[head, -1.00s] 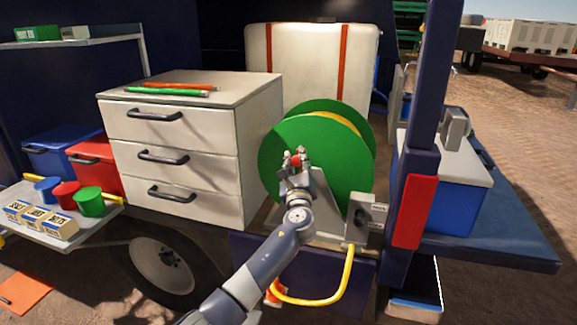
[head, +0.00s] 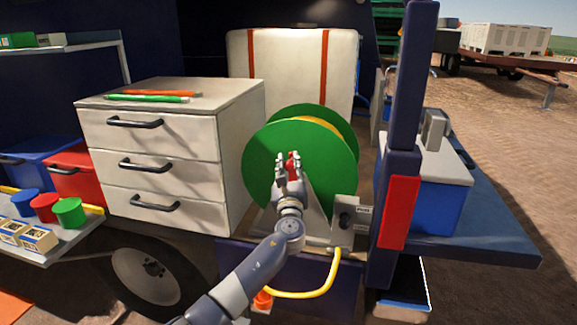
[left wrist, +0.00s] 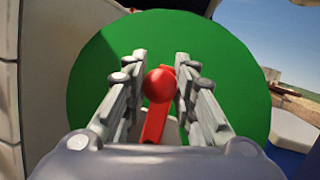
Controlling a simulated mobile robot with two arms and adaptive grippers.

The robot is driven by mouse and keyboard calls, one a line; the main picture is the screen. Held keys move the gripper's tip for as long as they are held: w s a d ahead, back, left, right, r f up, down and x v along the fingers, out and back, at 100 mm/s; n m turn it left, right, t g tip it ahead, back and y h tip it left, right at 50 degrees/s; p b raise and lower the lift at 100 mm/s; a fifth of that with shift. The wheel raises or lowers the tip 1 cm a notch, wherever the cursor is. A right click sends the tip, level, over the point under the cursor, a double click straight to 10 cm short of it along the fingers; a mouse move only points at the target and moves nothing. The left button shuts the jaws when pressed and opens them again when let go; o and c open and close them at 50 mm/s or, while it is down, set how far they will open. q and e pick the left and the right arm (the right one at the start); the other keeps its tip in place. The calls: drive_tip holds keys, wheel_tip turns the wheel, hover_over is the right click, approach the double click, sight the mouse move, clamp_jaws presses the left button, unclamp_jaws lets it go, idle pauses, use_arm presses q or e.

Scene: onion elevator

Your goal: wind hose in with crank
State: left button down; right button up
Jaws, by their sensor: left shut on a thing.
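The hose reel has green discs (head: 325,165) and stands on the truck bed; its near disc fills much of the left wrist view (left wrist: 235,75). Yellow hose (head: 322,284) hangs from it in a loop below the bed edge. The red crank (head: 293,165) is on the near face of the reel. In the left wrist view the crank's red knob (left wrist: 159,85) lies between the fingers, with its red arm running down below it. My left gripper (head: 289,162) is shut on the crank knob. The right gripper is not in view.
A white drawer cabinet (head: 165,160) stands close to the left of the reel, with pens on top. A grey switch box (head: 349,222) is at the reel's lower right. A dark blue post (head: 404,110) with a red panel stands right of it. A white tank (head: 290,70) is behind.

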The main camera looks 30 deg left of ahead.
use_arm(q)
drive_tip(key=c, duration=1.5)
unclamp_jaws()
drive_tip(key=shift+d+f, duration=0.2)
drive_tip(key=shift+o, duration=1.1)
drive_tip(key=shift+r, duration=0.2)
drive_tip(key=shift+s+f, duration=0.1)
drive_tip(key=shift+s+d+f, duration=0.1)
drive_tip(key=shift+s, duration=0.1)
drive_tip(key=v, duration=1.1)
drive_tip(key=shift+s+d, duration=0.15)
drive_tip(key=shift+s, duration=0.05)
